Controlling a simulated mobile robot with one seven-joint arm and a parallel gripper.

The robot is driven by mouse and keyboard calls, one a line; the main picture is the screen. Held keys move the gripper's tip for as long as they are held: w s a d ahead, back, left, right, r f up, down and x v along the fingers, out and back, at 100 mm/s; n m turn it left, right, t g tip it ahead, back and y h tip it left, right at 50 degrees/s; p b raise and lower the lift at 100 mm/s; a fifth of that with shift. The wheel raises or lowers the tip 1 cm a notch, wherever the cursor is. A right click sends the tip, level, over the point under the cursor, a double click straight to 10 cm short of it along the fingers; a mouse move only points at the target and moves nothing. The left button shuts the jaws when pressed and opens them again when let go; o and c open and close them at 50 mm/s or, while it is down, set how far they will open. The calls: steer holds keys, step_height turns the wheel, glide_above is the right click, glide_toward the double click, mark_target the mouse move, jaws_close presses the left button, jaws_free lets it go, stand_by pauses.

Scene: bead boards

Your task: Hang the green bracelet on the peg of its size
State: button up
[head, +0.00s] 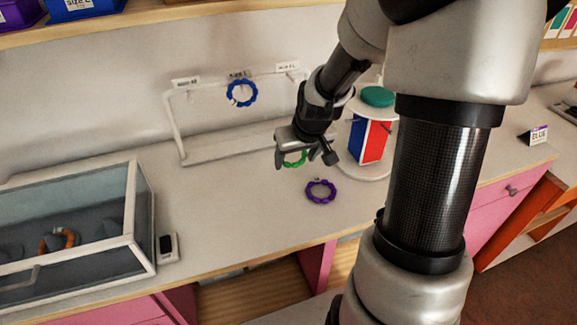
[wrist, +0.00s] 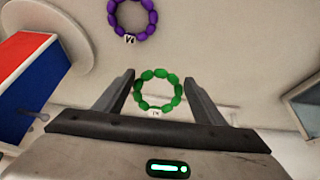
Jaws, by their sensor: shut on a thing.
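The green bracelet (head: 295,160) is a small ring of beads held in my gripper (head: 304,154), above the counter. In the wrist view the green bracelet (wrist: 142,101) sits between the two fingers, with a small white tag whose mark is too small to read. A white wire rack (head: 178,130) stands against the wall, left of and behind my gripper. It has three labelled peg places along its top bar. A blue bracelet (head: 230,94) hangs at the middle one. The left and right places look empty. The labels are too blurred to read surely.
A purple bracelet (head: 321,197) lies on the counter (head: 225,205) just in front of my gripper. A stand with red and blue panels (head: 372,138) is close on the right. A glass-topped case (head: 146,215) with an orange bracelet (head: 68,236) is at left.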

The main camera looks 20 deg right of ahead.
steer(key=shift+w+d+r+t, duration=0.25)
steer(key=shift+w+d+t, duration=0.6)
steer(key=shift+d+t, duration=0.2)
steer(key=shift+w+d+r+t+b, duration=0.35)
steer(key=shift+w+d+r+t, duration=0.35)
steer(key=shift+t, duration=0.45)
step_height(320, 180, up, 8)
steer(key=d+t+b, duration=0.1)
steer(key=d+t, duration=0.1)
steer(key=t, duration=0.4)
steer(key=r+b+x, duration=0.1)
steer(key=b+x, duration=0.2)
steer(key=x, duration=0.9)
steer(key=shift+w, duration=0.1)
steer(key=o, duration=1.1)
